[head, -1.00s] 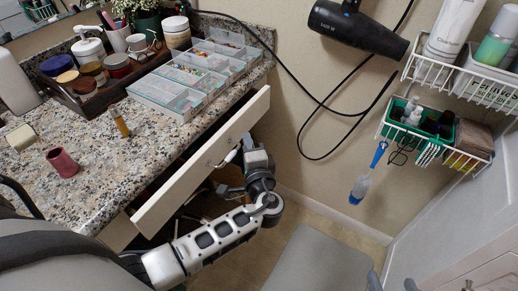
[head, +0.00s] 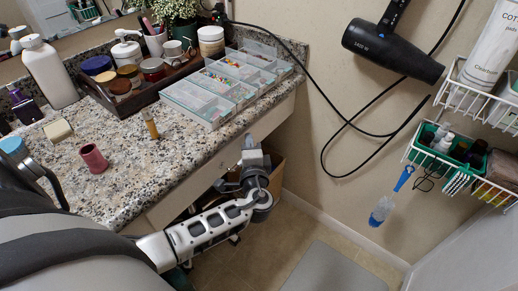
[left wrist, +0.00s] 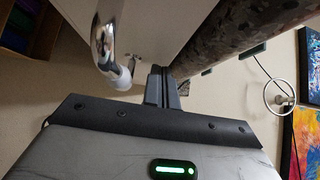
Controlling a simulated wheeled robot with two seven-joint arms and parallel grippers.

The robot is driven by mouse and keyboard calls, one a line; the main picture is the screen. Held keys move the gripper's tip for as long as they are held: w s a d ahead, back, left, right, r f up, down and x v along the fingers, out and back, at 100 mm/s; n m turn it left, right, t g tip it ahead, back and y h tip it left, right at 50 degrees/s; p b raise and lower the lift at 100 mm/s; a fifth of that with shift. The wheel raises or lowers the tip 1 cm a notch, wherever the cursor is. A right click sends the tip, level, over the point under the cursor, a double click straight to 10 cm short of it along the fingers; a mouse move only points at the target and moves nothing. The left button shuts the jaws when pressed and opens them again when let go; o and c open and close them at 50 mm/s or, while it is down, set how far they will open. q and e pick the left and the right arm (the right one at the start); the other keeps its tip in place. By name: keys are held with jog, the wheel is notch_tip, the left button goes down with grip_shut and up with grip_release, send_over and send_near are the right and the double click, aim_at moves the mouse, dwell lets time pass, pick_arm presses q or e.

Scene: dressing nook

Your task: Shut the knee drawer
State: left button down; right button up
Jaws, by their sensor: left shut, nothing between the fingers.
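The knee drawer's white front (head: 203,175) lies close under the granite counter's edge in the head view, with no open gap visible above it. The left wrist view shows the pale drawer front (left wrist: 180,22) with its curved metal handle (left wrist: 104,42). My left gripper (head: 249,145) is at the drawer front, below the counter edge. In the left wrist view its fingers (left wrist: 163,78) are shut and empty, beside the handle and pointing at the front. Whether the fingertips touch the front is hard to tell. My right gripper is not in view.
The granite counter (head: 115,195) holds a clear organizer (head: 205,108), a dark tray (head: 120,105) of jars and a pink cup (head: 93,158). A cardboard box (head: 276,172) stands below the counter. A hair dryer (head: 390,50) and wire baskets (head: 450,165) hang on the right wall.

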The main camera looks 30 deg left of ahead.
pick_arm(q)
jog(key=shift+a+r, duration=0.1)
jog(key=shift+a, duration=0.5)
jog(key=s+d, duration=0.8)
jog(key=d, duration=0.3)
jog(key=shift+d+b, duration=0.15)
jog(key=shift+b, duration=0.25)
